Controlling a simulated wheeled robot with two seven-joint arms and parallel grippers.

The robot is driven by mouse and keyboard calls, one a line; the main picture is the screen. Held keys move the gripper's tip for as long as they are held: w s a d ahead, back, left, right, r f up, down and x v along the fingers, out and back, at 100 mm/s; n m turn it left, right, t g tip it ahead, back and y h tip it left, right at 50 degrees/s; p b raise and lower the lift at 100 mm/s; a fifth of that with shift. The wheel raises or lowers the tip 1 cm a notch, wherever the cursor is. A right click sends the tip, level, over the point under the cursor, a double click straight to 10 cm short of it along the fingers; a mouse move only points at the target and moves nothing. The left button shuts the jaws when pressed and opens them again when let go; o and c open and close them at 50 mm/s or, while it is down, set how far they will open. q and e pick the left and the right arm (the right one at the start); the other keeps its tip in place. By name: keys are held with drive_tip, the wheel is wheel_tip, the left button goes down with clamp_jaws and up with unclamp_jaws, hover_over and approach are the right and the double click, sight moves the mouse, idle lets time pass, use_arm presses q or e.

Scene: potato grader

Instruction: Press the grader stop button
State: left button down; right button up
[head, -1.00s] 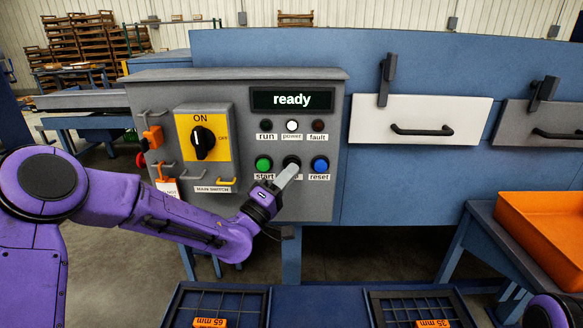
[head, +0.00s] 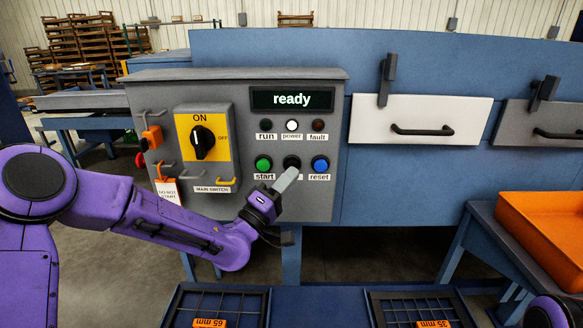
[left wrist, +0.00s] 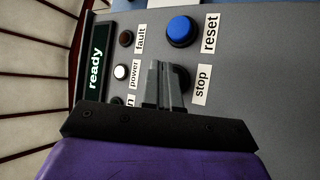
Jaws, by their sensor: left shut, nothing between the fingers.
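The black stop button (head: 291,161) sits on the grey control panel (head: 235,95), between the green start button (head: 263,163) and the blue reset button (head: 320,163). My left gripper (head: 288,175) is shut and empty, its tips just below the stop button in the head view and covering its label. In the left wrist view the shut fingers (left wrist: 157,68) partly hide the dark stop button (left wrist: 182,78), beside the "stop" label (left wrist: 202,86). I cannot tell whether the tips touch the panel. My right gripper is out of view.
The display (head: 292,99) reads "ready" and the white power lamp (head: 292,125) looks lit. A yellow main switch (head: 203,158) and an orange tag (head: 168,189) are on the panel's left. An orange bin (head: 545,226) stands at right.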

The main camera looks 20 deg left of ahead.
use_arm(q)
drive_tip(key=s, duration=0.2)
drive_tip(key=s+d, duration=0.1)
drive_tip(key=s, duration=0.1)
drive_tip(key=shift+s+d+b, duration=0.2)
drive_tip(key=shift+s+b, duration=0.2)
idle(0.4)
drive_tip(key=s+a+f+g+y, duration=0.2)
drive_tip(key=f+g+y, duration=0.1)
drive_tip(key=f, duration=0.6)
drive_tip(key=s+a+f+g+y, duration=0.2)
drive_tip(key=s+f+g+y, duration=0.1)
drive_tip(key=f, duration=0.6)
drive_tip(key=s+a+f+g+y, duration=0.2)
drive_tip(key=f+y, duration=0.1)
drive_tip(key=f, duration=0.6)
drive_tip(key=s+a+f+m+g+y, duration=0.1)
drive_tip(key=s+a+f+g, duration=0.1)
drive_tip(key=s+f, duration=0.4)
drive_tip(key=s+a+f+m+g+y, duration=0.1)
drive_tip(key=s+a+f+g, duration=0.2)
drive_tip(key=s, duration=0.9)
drive_tip(key=s+a+f+g+y, duration=0.1)
drive_tip(key=s+f+g, duration=0.3)
drive_tip(key=s+f, duration=0.5)
drive_tip(key=shift+s+a+f+m+g+y, duration=0.25)
drive_tip(key=shift+s+a+m+g+y, duration=0.15)
drive_tip(key=shift+a, duration=0.25)
drive_tip(key=shift+w, duration=0.1)
